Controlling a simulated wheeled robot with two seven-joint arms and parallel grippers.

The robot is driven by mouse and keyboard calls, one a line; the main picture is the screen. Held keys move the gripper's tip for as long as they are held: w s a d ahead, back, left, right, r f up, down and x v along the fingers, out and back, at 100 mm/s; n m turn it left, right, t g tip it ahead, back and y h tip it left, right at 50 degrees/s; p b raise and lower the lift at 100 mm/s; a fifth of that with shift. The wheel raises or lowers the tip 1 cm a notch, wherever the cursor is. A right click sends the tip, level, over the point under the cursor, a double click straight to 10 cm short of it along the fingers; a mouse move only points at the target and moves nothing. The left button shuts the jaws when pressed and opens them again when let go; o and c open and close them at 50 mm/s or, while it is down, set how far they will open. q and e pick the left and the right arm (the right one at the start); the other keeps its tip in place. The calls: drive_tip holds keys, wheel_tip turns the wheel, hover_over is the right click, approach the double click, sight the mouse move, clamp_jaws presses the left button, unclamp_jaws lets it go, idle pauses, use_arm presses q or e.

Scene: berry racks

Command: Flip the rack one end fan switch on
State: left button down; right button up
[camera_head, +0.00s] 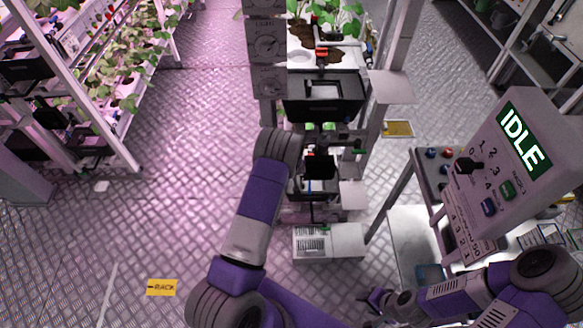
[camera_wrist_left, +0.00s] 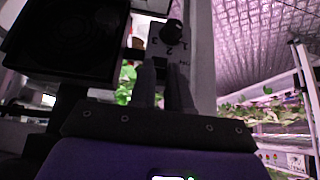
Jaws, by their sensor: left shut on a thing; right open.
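The end post of the rack (camera_head: 266,62) carries grey switch boxes with dials in the head view. My left arm reaches up to the post's lower part and hides the left gripper there. In the left wrist view, my left gripper (camera_wrist_left: 163,68) has its two fingers close together at the post, shut on a small part that they mostly hide, apparently the fan switch. A small, hard-to-read label lies beside the fingertips. A black knob (camera_wrist_left: 172,32) with numbers around it is just beyond them. My right gripper (camera_head: 382,302) is open and empty, low beside the console.
A console with an IDLE screen (camera_head: 524,140) and a button panel stands at the right. A black bin (camera_head: 322,106) hangs on the rack beside the post. A white box (camera_head: 345,243) stands below.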

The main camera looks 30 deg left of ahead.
use_arm(q)
drive_tip(key=c, duration=1.1)
unclamp_jaws()
drive_tip(key=p+v, duration=0.1)
drive_tip(key=v, duration=0.6)
drive_tip(key=shift+s+d+r, duration=0.1)
drive_tip(key=shift+s+r, duration=0.1)
drive_tip(key=s+d+f+m+g+h, duration=0.1)
drive_tip(key=s+d+f+h, duration=0.15)
drive_tip(key=s+d, duration=0.4)
drive_tip(key=s+d+f+m+g+h, duration=0.1)
drive_tip(key=s+d+f+g, duration=0.1)
drive_tip(key=s+d+f, duration=0.45)
drive_tip(key=s+d+r+h, duration=0.1)
drive_tip(key=s+d, duration=0.2)
drive_tip(key=s, duration=0.1)
drive_tip(key=s+d+r+m+g+h, duration=0.1)
drive_tip(key=s+d, duration=0.3)
drive_tip(key=s, duration=0.1)
drive_tip(key=s+d+r+g+h, duration=0.1)
drive_tip(key=s+d+r+h, duration=0.1)
drive_tip(key=s, duration=0.3)
drive_tip(key=shift+s+d+m, duration=0.25)
drive_tip(key=shift+d+m, duration=0.15)
drive_tip(key=shift+d, duration=0.25)
